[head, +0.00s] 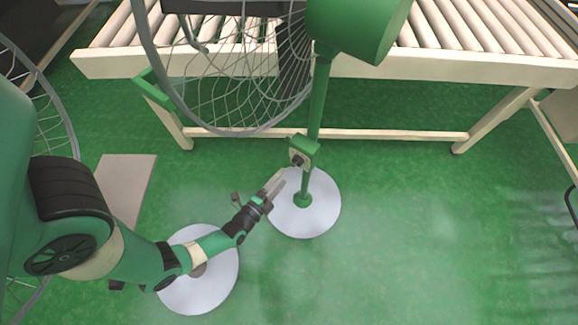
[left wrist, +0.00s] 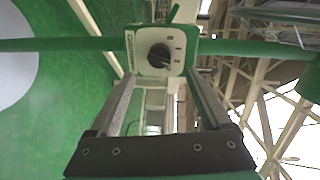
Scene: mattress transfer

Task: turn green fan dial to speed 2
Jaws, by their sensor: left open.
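The green fan stands on a round pale base (head: 318,215) with a green pole (head: 319,105), and its wire cage (head: 235,75) is at the upper left. On the pole sits a green control box (head: 305,147) with a pale face and a dark dial (head: 297,160). In the left wrist view the dial (left wrist: 160,56) is black and round, with small markings around it that I cannot read surely. My left gripper (head: 277,181) is open just below and left of the dial. Its fingers (left wrist: 157,88) point at the box, with the dial between and beyond the tips. My right gripper is not in view.
A roller conveyor (head: 330,67) with pale rails and legs stands behind the fan. A second round pale base (head: 222,278) lies under my left arm. A grey plate (head: 125,183) lies at the left. The green floor (head: 430,230) at right is clear.

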